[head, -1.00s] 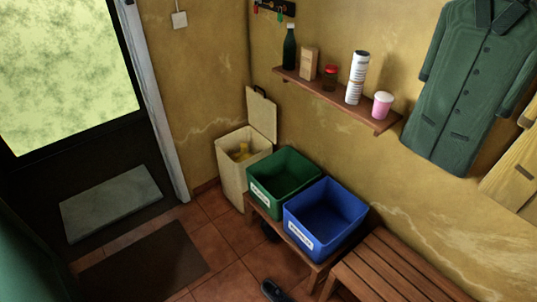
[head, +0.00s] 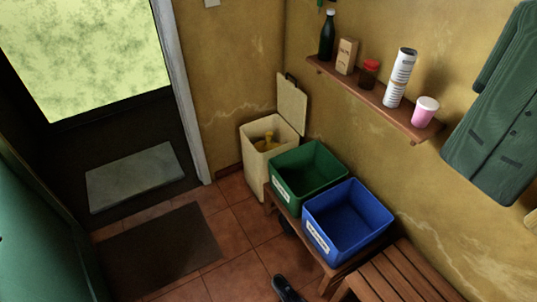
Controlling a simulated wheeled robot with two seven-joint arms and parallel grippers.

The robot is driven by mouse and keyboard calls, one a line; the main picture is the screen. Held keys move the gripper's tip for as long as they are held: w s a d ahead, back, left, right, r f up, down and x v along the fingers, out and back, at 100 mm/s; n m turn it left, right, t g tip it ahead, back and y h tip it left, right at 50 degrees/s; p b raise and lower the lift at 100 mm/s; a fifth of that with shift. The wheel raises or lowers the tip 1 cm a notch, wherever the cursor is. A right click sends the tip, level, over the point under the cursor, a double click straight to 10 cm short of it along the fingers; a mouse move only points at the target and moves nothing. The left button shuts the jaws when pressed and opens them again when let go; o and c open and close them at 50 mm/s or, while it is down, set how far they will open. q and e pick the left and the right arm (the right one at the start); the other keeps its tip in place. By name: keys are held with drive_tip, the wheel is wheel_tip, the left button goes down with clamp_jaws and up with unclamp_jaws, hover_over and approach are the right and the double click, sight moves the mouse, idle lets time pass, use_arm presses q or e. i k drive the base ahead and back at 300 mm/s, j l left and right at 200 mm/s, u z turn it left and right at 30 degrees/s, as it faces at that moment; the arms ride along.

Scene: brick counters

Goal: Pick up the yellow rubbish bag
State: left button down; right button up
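The yellow rubbish bag (head: 266,144) sits inside the open cream bin (head: 255,172). Only its top, with a tied neck, shows above the shadow inside; the rest is hidden by the bin walls. The bin's lid (head: 292,104) stands upright at the back, against the wall. Neither of my grippers is in the head view.
A green crate (head: 288,191) and a blue crate (head: 329,246) stand on a low bench right of the bin. A shelf (head: 382,106) with bottles and cups hangs above. A dark mat (head: 160,250) and a shoe (head: 286,289) lie on the tiled floor.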

sight(262, 147)
drive_tip(key=i+j+z, duration=0.1)
drive_tip(key=z, duration=0.25)
drive_tip(key=j+z, duration=0.1)
drive_tip(key=z, duration=0.25)
drive_tip(key=i+j+z, duration=0.1)
drive_tip(key=z, duration=0.3)
drive_tip(key=i+j+z, duration=0.25)
drive_tip(key=j, duration=0.3)
drive_tip(key=j+z, duration=0.25)
drive_tip(key=j, duration=0.3)
drive_tip(key=j+z, duration=0.25)
drive_tip(key=j, duration=1.5)
drive_tip(key=i+j+z, duration=0.1)
drive_tip(key=j, duration=1.05)
